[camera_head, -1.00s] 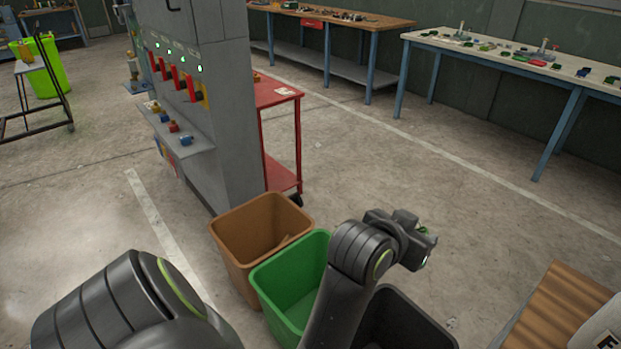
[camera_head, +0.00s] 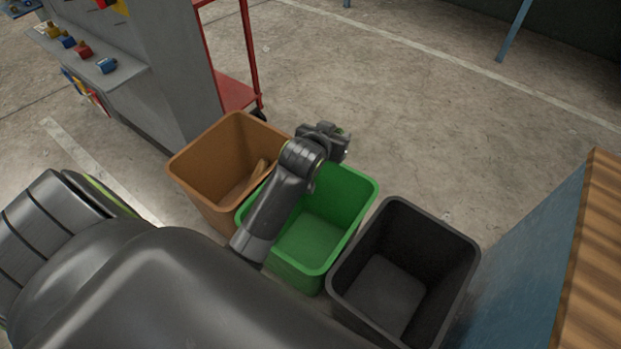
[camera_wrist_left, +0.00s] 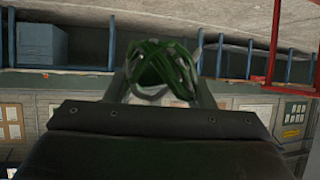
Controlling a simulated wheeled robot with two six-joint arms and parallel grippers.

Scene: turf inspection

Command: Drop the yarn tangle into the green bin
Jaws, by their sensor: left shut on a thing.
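The green bin (camera_head: 312,238) stands on the floor in the middle of the head view, between a brown bin and a black bin. It looks empty where I can see inside. My left gripper (camera_head: 342,144) shows at the far rim of the green bin; its height over the rim is hard to judge. My left arm covers part of the bin's left side. In the left wrist view a green yarn tangle (camera_wrist_left: 165,68) of looped strands sits between the fingers, and the gripper is shut on it. My right gripper is not in view.
The brown bin (camera_head: 203,165) holds a brown piece. The black bin (camera_head: 378,290) looks empty. A blue-sided bench with a wooden top (camera_head: 590,265) is at the right. A grey panel stand (camera_head: 175,75) and red cart (camera_head: 238,95) stand behind. Floor beyond the bins is clear.

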